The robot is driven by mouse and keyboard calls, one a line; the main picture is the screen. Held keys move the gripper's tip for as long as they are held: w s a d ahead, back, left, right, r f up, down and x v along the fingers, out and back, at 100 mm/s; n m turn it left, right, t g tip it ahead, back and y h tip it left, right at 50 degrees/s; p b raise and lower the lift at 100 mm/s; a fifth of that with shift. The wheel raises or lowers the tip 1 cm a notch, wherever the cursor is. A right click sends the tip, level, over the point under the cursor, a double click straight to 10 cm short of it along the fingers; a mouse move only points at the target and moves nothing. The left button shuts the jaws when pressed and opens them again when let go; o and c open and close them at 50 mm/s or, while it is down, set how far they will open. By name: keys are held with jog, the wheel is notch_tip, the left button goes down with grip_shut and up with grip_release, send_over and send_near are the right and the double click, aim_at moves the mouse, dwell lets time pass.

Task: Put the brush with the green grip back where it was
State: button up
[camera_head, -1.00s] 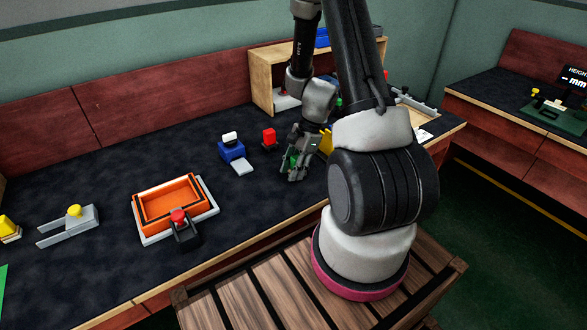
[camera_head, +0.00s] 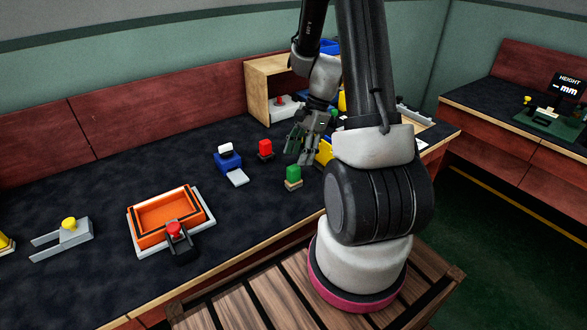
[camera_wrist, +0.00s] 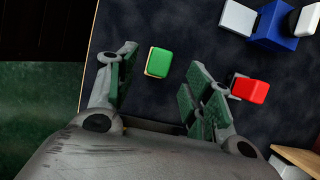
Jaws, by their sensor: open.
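The brush with the green grip (camera_head: 293,174) stands upright on the dark table, its pale base down, near the front edge. My gripper (camera_head: 304,150) is open and empty, above and behind the brush in the head view. In the wrist view the green grip (camera_wrist: 159,62) shows from above between the spread fingers, nearer the left one, and looks clear of both.
A red-topped block (camera_head: 265,147) and a blue block with a white top (camera_head: 227,158) stand to the left. An orange tray (camera_head: 170,215) lies further left. A wooden shelf box (camera_head: 270,88) stands behind; a yellow object (camera_head: 325,152) is close right of my gripper.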

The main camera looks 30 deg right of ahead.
jog(key=s+a+r+n+h, duration=0.1)
jog(key=s+r+n, duration=0.15)
jog(key=r, duration=0.25)
jog(key=s+a+r+n+t, duration=0.1)
jog(key=r+n, duration=0.2)
jog(key=r, duration=0.3)
jog(key=s+a+r+n+h, duration=0.1)
jog(key=r+n, duration=0.1)
jog(key=r, duration=0.3)
jog(key=s+a+r+n+t+h, duration=0.2)
jog(key=s+r+n+t, duration=0.1)
jog(key=s+r+n, duration=0.6)
jog(key=s+n, duration=0.1)
jog(key=s, duration=0.2)
jog(key=shift+a+r+h, duration=0.15)
jog(key=shift+r+h, duration=0.05)
jog(key=shift+h, duration=0.1)
dwell(0.3)
